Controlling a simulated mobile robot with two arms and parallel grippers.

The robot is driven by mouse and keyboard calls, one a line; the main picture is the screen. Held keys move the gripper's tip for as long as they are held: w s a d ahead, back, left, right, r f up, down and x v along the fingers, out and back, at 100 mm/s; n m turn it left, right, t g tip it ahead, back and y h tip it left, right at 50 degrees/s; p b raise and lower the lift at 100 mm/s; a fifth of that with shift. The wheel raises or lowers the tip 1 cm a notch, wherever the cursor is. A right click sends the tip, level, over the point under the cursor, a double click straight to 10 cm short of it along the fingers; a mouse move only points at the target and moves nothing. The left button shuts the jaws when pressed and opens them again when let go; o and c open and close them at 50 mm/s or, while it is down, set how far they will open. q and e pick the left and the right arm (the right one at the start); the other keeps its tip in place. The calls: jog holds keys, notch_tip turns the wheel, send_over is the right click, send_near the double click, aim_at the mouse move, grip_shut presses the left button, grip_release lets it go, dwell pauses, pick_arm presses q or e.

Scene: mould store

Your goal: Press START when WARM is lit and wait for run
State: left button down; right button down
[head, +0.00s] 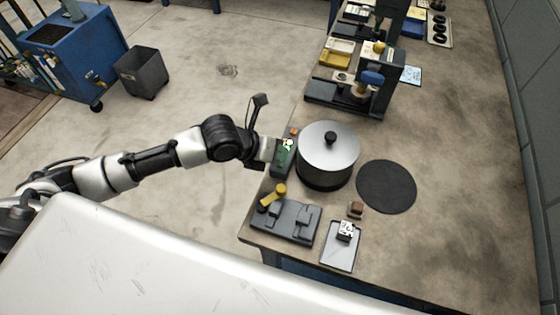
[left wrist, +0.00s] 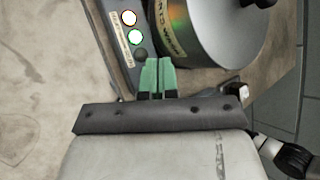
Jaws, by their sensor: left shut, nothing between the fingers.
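The machine (head: 328,152) is a round drum with a silver lid and black knob, standing near the bench's left edge. Its narrow dark control panel (left wrist: 107,35) is on its left side. In the left wrist view an orange-rimmed lamp (left wrist: 128,18) and a green-rimmed lamp (left wrist: 135,37) both glow bright white. A dark round button (left wrist: 141,54) sits below them. The panel lettering is too small to read. My left gripper (left wrist: 158,62) is shut and empty, its green fingertips close beside the button; contact cannot be told. It also shows at the panel in the head view (head: 283,154). My right gripper is not in view.
A black round mat (head: 386,186) lies right of the machine. A grey fixture (head: 285,222) with a yellow-handled part and a small tray (head: 340,247) are in front. A press-like device (head: 362,88) stands behind. The bench's right side is clear.

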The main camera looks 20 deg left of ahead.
pick_arm(q)
jog(key=shift+f+b, duration=0.4)
jog(key=shift+f, duration=0.1)
dwell(0.4)
jog(key=shift+r, duration=0.1)
jog(key=shift+r+p, duration=0.8)
notch_tip(320, 180, up, 5)
jog(key=p, duration=0.4)
jog(key=shift+r, duration=0.1)
dwell(0.5)
dwell(0.5)
